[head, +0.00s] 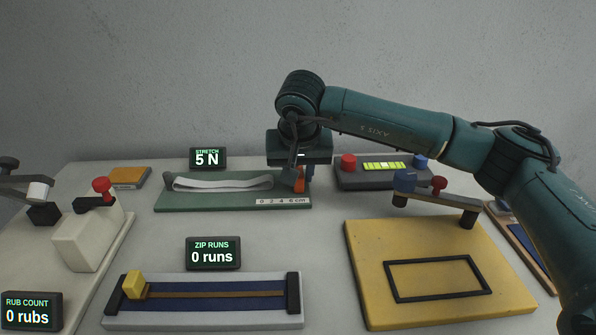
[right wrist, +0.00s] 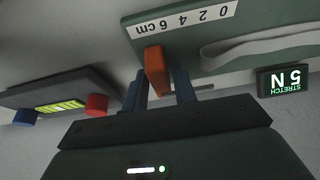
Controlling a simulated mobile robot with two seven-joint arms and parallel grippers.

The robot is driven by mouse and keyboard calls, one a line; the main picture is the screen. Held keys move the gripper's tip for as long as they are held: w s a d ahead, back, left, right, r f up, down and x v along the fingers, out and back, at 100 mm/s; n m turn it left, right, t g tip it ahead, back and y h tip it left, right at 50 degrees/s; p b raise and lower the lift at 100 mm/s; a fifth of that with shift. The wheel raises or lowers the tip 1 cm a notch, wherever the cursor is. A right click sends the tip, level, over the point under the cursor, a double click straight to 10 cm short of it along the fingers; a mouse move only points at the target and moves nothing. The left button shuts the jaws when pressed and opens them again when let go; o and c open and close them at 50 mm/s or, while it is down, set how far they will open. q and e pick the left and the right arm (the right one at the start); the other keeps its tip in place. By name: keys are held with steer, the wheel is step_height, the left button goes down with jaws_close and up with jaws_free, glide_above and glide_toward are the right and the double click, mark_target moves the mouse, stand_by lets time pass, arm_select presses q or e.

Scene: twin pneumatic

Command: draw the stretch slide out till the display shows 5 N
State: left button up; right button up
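The stretch rig is a green board (head: 215,203) at the back, with a pale elastic band (head: 225,183) running along it from a post at the left to the slide at the right. The slide's orange handle (head: 300,185) stands near the board's right end, by the cm scale (head: 281,201); it also shows in the right wrist view (right wrist: 155,68). The stretch display (head: 207,158) reads 5 N. My right gripper (head: 300,176) points down at the handle, its two fingers on either side of it and seemingly shut on it. My left gripper is not in view.
Right of the gripper stands a grey unit (head: 350,178) with red and blue knobs. A yellow board (head: 365,250) with a raised lever is at front right. A zip rig (head: 205,317) lies in front, its display (head: 213,253) reading 0 runs. A rub-count rig (head: 85,240) stands left.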

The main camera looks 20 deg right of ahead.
steer(key=v, duration=1.3)
